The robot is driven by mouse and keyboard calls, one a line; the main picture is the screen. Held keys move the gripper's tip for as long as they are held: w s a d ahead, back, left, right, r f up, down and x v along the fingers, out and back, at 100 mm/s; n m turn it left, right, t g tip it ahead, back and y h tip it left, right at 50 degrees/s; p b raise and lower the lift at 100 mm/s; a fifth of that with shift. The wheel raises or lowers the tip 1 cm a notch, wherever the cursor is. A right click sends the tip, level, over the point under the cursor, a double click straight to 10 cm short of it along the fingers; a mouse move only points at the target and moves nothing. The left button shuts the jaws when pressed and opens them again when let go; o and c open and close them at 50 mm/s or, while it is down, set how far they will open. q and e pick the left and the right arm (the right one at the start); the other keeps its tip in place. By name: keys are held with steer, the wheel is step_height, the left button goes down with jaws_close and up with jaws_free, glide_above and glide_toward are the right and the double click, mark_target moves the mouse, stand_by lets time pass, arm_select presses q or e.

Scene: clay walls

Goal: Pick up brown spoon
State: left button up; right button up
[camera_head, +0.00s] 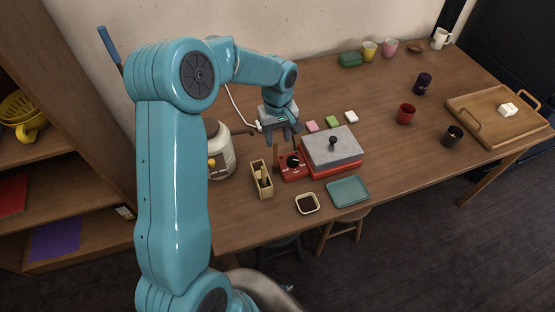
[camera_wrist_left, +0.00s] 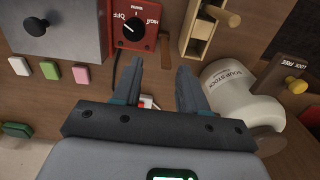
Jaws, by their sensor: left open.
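A narrow brown piece (camera_head: 276,157), likely the brown spoon, shows just below my left gripper, between a wooden box and a red control box. It also shows in the left wrist view (camera_wrist_left: 165,48), beyond the gap between the fingers. I cannot make out a spoon bowl. My left gripper (camera_head: 285,139) is above the table, pointing down, with its fingers apart and nothing between them. Its fingers also show in the left wrist view (camera_wrist_left: 160,70). My right gripper is not in view.
The red control box (camera_head: 295,172) adjoins a grey-lidded press (camera_head: 332,148). The wooden box (camera_head: 262,180) and a white jar (camera_head: 218,152) stand left. A teal tray (camera_head: 348,192) and small square dish (camera_head: 307,204) lie in front. Cups and a wooden tray (camera_head: 475,120) are right.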

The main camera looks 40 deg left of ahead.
arm_select(q)
steer(key=shift+s+a+f, duration=0.1)
steer(key=shift+s+f, duration=0.2)
steer(key=shift+f, duration=0.35)
steer(key=p, duration=0.1)
glide_above(275, 166)
steer(key=f, duration=0.5)
steer(key=shift+w+a+f, duration=0.1)
steer(key=shift+w+f, duration=0.05)
steer(key=shift+w, duration=0.05)
jaws_close()
